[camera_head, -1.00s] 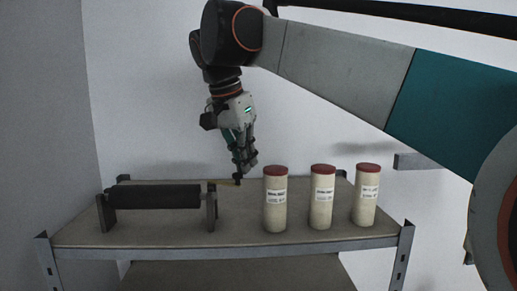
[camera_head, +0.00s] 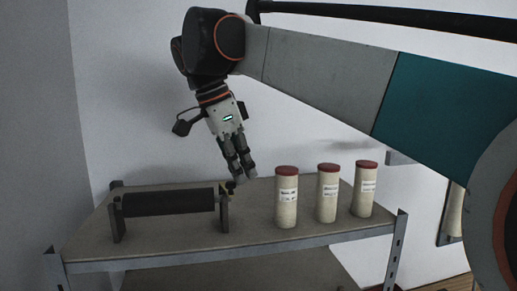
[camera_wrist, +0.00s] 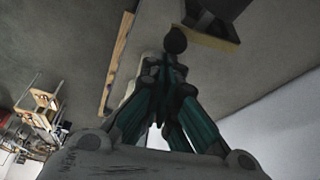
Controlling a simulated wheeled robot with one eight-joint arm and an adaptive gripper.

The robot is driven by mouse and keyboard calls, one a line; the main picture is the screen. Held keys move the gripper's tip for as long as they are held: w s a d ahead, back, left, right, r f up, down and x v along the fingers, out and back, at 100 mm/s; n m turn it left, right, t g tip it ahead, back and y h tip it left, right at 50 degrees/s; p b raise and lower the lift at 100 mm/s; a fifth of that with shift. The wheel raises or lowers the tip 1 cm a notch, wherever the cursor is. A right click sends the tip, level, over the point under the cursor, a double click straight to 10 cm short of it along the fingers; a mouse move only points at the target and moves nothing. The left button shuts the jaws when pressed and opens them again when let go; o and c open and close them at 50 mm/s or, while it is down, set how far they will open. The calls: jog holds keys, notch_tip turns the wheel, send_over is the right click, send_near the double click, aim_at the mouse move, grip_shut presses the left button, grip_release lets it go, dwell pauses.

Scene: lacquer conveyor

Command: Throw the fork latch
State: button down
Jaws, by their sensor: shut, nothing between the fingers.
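A dark roller (camera_head: 168,201) lies across two upright end brackets on the left of the shelf. A small dark and yellowish part (camera_head: 228,187) sits at the top of the right bracket (camera_head: 224,213); I cannot tell clearly whether it is the fork latch. My gripper (camera_head: 243,178) is shut and empty, fingers pointing down just above and right of that part. I cannot tell whether they touch it. In the wrist view my gripper (camera_wrist: 164,62) is just below a round dark knob (camera_wrist: 175,40). A black block (camera_wrist: 214,14) with a yellowish edge is beyond it.
Three cream cylinders with red caps, the nearest (camera_head: 286,203) right of the roller, stand on the grey metal shelf (camera_head: 300,241). The shelf's front middle is clear. A wall is close behind. The wrist view shows a wooden strip (camera_wrist: 116,62) and distant furniture (camera_wrist: 42,108).

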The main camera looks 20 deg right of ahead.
jog(key=shift+s+a, duration=0.15)
jog(key=shift+a, duration=0.4)
dwell(0.5)
